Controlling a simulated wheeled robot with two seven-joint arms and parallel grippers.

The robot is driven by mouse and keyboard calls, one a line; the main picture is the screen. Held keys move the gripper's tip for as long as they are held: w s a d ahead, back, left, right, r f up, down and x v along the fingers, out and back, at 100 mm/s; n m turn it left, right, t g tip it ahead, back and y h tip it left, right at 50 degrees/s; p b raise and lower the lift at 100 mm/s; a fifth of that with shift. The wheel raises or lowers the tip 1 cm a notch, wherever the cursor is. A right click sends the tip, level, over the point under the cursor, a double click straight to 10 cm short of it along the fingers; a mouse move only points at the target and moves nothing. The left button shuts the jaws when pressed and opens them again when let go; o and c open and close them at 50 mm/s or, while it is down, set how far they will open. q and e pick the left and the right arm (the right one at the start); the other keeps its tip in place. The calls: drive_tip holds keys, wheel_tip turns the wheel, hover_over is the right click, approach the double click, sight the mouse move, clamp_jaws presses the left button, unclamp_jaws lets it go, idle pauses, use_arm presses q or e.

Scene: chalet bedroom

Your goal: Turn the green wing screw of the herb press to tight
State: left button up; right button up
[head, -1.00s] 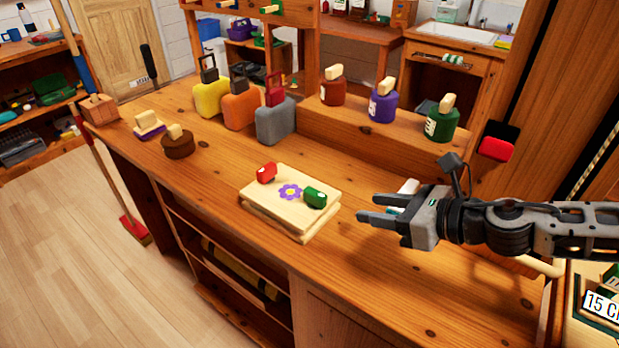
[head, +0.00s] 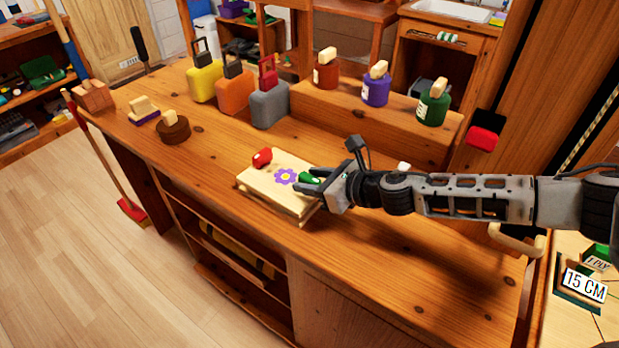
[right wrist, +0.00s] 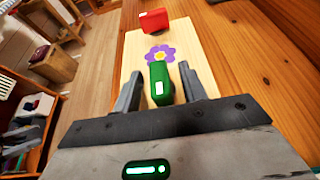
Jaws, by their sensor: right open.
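The herb press (head: 262,190) is a pale wooden block of two boards with a purple flower on top, lying on the wooden bench. Its green wing screw (head: 309,178) stands near the right end and its red wing screw (head: 262,157) near the far left end. My right gripper (head: 308,185) is at the green screw. In the right wrist view the right gripper (right wrist: 164,88) is open, with one finger on each side of the green wing screw (right wrist: 160,84). Small gaps show between screw and fingers. The red screw (right wrist: 153,20) is beyond the flower. My left gripper is not visible.
Yellow, orange and grey cases (head: 268,104) stand behind the press. Red, purple and green jars (head: 432,108) stand on a raised shelf. A round brown block (head: 173,130) lies to the left. The bench front is clear.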

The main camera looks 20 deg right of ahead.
drive_tip(key=shift+w+a+f, duration=0.15)
drive_tip(key=shift+w+a, duration=0.1)
drive_tip(key=shift+w, duration=0.1)
clamp_jaws()
